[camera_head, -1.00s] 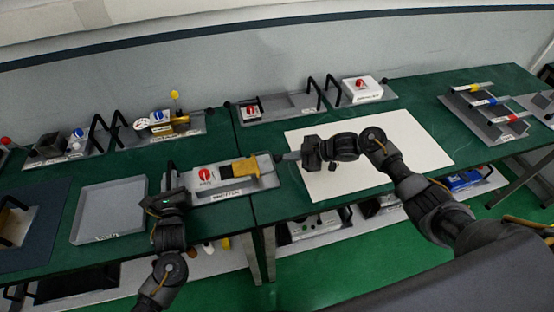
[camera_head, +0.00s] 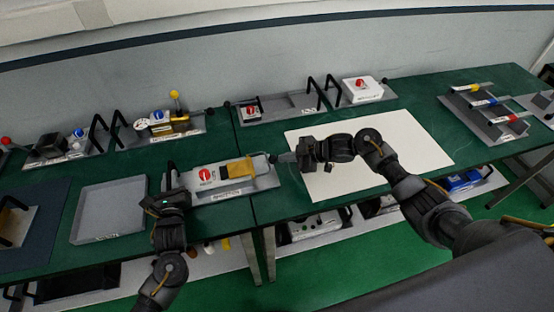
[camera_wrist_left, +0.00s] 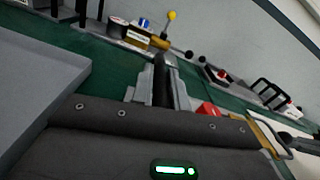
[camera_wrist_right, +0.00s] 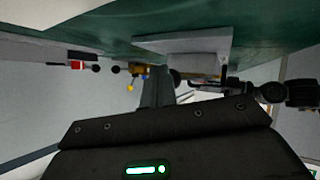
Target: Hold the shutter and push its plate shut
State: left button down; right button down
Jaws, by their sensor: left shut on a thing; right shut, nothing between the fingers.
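The shutter (camera_head: 262,183) is a grey tray on the green table, with a white body, a red round mark or knob (camera_head: 205,173) and a yellow plate (camera_head: 240,168). My left gripper (camera_head: 170,185) is at its left end, shut on what appears to be its black handle. In the left wrist view the fingers (camera_wrist_left: 165,85) close around a dark upright piece; the shutter's red part (camera_wrist_left: 207,109) shows to the right. My right gripper (camera_head: 276,158) is shut and empty, its tips at the shutter's right end. I cannot tell whether they touch it.
An empty grey tray (camera_head: 85,223) lies to the left. A white sheet (camera_head: 420,150) lies under my right forearm. Several fixtures with black handles stand along the back, including a white box (camera_head: 361,89). Coloured-handled pieces (camera_head: 490,101) stand at the far right.

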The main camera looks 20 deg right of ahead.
pick_arm(q)
jog(key=shift+s+d+f, duration=0.1)
jog(key=shift+f, duration=0.15)
pick_arm(e)
jog(key=shift+a, duration=1.5)
jog(key=shift+d+r, duration=1.35)
jog(key=shift+r, duration=0.1)
jog(key=v, duration=1.2)
